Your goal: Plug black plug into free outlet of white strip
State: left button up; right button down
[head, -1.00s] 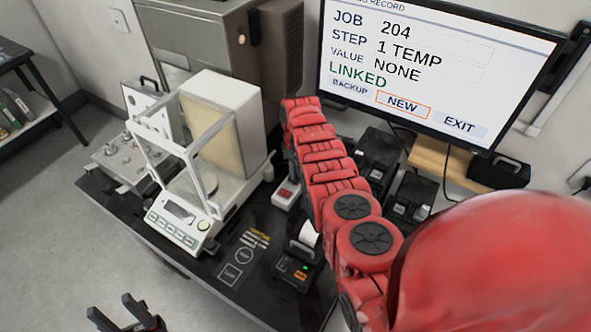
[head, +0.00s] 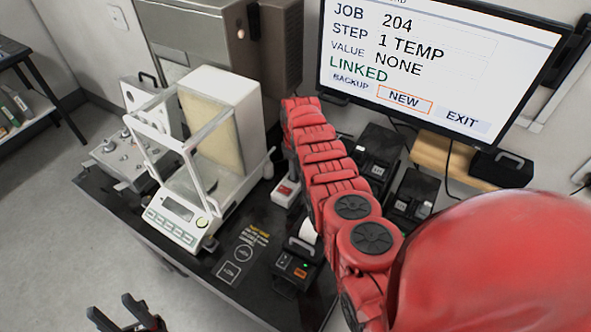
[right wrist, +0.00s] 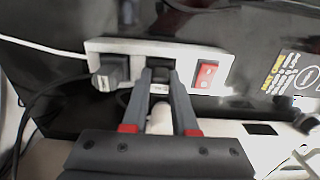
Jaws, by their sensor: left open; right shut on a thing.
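In the right wrist view the white strip (right wrist: 210,52) lies along a dark panel. A dark plug (right wrist: 110,72) with a cable sits in its left outlet, and a red rocker switch (right wrist: 207,74) is at its right end. My right gripper (right wrist: 159,76) is shut on the black plug (right wrist: 159,69) at the middle outlet. Whether the plug is fully seated I cannot tell. In the head view my right arm hides that gripper and most of the strip; a white end with a red switch (head: 287,191) shows beside the arm. My left gripper (head: 124,312) is open and empty at the bottom edge.
A white balance (head: 180,215) with a glass shield stands left of my right arm on the black table (head: 235,296). A small printer (head: 298,262) stands at the front, dark devices (head: 378,155) behind the arm. A monitor (head: 440,60) is at the back.

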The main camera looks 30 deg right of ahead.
jog(key=c, duration=0.6)
grip_release()
